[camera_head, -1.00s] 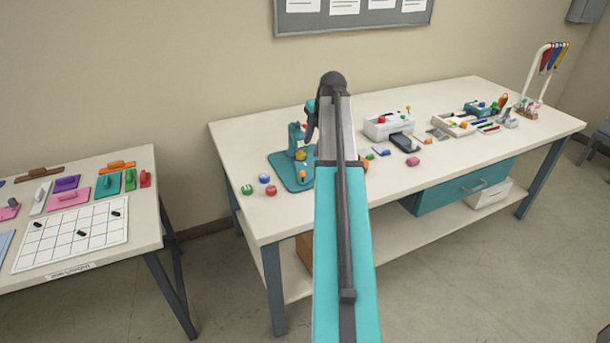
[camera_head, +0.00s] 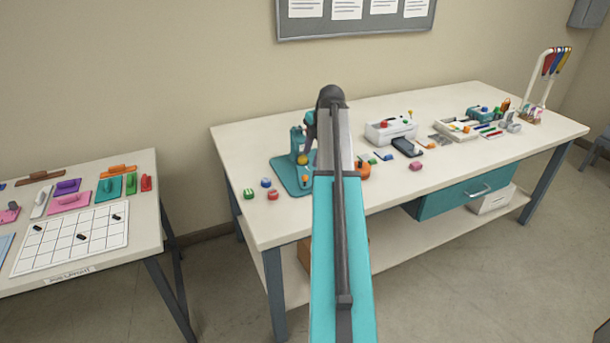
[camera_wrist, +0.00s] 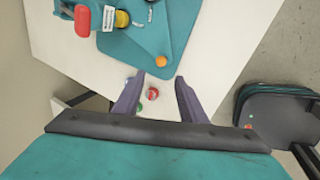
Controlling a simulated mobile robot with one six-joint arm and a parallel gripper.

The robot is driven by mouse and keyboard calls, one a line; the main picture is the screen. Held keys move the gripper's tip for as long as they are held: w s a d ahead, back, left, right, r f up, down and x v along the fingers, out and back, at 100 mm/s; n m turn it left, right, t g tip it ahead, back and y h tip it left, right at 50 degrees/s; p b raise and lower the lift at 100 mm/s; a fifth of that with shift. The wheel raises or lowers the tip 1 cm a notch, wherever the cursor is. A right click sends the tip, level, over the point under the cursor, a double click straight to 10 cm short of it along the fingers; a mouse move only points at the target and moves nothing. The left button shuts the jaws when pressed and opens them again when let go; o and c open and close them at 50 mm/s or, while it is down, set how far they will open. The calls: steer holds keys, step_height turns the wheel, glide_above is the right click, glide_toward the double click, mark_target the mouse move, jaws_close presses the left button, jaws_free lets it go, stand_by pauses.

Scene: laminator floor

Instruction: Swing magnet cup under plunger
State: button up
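The teal press (camera_head: 297,140) stands on a teal base plate (camera_head: 283,168) at the left end of the long bench, partly hidden by my arm. In the wrist view the base plate (camera_wrist: 178,30) carries an orange ball knob (camera_wrist: 161,61) near its corner. A yellow round part (camera_wrist: 122,18) sits beside the press body, next to a red handle (camera_wrist: 82,20). I cannot tell which part is the magnet cup. My gripper (camera_wrist: 159,82) is open, its two dark fingers apart, with the knob just beyond the tips. In the head view my arm hides the gripper.
A red button (camera_wrist: 152,94) shows between the fingers, with green and blue ones beside it; the green (camera_head: 249,194), blue (camera_head: 266,183) and red (camera_head: 272,194) buttons lie left of the plate. A white box (camera_head: 390,131) and small parts stand right. A side table (camera_head: 150,215) is at left.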

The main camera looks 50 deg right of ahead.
mark_target(305, 176)
steer(key=shift+p+x, duration=1.6)
steer(key=shift+x, duration=4.4)
